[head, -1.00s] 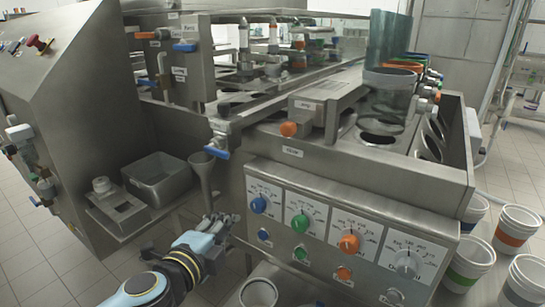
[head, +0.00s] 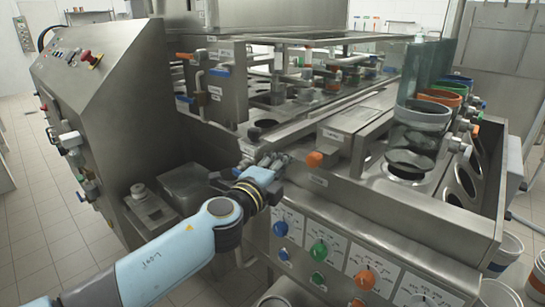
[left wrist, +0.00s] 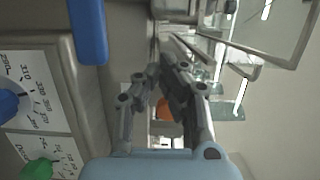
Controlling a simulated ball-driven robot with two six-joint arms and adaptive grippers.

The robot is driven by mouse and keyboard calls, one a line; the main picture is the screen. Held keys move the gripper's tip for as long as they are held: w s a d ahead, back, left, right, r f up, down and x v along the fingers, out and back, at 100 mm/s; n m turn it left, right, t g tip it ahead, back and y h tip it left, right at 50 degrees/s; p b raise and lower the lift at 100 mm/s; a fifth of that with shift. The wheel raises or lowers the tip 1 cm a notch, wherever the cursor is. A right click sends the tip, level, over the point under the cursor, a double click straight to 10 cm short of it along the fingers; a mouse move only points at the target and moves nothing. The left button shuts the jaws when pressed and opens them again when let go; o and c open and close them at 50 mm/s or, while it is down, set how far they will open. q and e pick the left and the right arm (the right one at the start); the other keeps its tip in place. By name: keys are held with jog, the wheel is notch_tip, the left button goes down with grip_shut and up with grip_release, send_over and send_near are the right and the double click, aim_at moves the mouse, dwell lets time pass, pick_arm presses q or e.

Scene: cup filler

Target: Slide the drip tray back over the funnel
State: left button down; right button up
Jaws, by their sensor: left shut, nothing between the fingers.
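My left gripper (head: 280,161) is shut and empty. It is at the top left edge of the steel dosing console, left of an orange knob (head: 314,159). In the left wrist view its fingers (left wrist: 166,72) are close together, with nothing between them. I cannot tell whether the fingertips touch the metal. A square steel basin (head: 187,185) stands to the left, behind my left arm; I cannot tell whether it is the drip tray. The funnel is not visible now and may be hidden behind my arm. My right gripper is not in view.
The console front has blue (head: 281,229), green (head: 318,251) and orange (head: 365,280) dials. A clear cylinder (head: 410,145) stands over a round opening. A blue bar (left wrist: 87,30) is left of the fingers in the wrist view. White buckets (head: 505,250) stand at the right.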

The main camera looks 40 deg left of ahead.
pick_arm(q)
jog(key=a, duration=0.2)
jog(key=shift+a, duration=0.35)
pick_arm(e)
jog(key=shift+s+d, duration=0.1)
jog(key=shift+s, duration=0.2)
pick_arm(q)
jog(key=w+a+b, duration=0.1)
jog(key=a+b, duration=0.4)
jog(key=a, duration=0.6)
jog(key=shift+a+b, duration=0.3)
jog(key=shift+a, duration=0.05)
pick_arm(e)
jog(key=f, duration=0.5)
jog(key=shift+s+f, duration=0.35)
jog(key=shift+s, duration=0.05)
pick_arm(q)
jog(key=shift+d, duration=0.1)
